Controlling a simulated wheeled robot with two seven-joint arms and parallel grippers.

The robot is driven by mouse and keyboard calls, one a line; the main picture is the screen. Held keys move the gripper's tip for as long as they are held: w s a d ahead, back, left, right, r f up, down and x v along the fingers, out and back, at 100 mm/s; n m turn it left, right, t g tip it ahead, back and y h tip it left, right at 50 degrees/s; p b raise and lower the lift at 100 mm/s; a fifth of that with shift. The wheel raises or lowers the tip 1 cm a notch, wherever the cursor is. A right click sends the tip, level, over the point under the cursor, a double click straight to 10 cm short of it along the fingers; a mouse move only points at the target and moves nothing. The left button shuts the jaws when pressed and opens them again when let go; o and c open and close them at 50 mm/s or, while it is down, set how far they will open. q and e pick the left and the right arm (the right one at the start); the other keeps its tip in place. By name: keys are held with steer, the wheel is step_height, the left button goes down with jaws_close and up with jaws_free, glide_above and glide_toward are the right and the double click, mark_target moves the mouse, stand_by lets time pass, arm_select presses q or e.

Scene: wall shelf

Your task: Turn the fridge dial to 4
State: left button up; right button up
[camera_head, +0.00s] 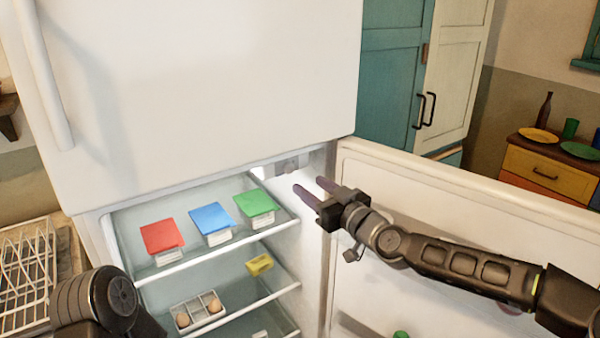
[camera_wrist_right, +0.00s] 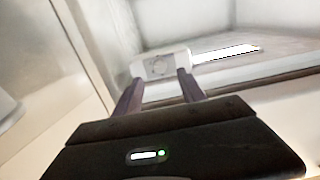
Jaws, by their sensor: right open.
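The fridge dial (camera_head: 291,166) sits on a small white control housing at the top of the open fridge compartment, near its right wall. The right gripper's fingers also show in the right wrist view (camera_wrist_right: 158,84). My left arm shows at the lower left, but its gripper is out of view.
Red (camera_head: 161,236), blue (camera_head: 211,219) and green (camera_head: 256,204) boxes stand on the top shelf. A yellow item (camera_head: 260,265) and an egg tray (camera_head: 199,311) are lower. The open fridge door (camera_head: 460,190) lies behind my right arm. A lit lamp (camera_wrist_right: 225,54) adjoins the housing.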

mark_target(290, 170)
steer(key=shift+w+r, duration=0.1)
steer(key=p+x, duration=0.2)
steer(key=x, duration=0.4)
steer(key=shift+w+a+r+p, duration=0.15)
steer(key=shift+w+a+p, duration=0.1)
steer(key=shift+p, duration=0.15)
steer(key=shift+w+a, duration=0.3)
steer(key=shift+w, duration=0.15)
jaws_close()
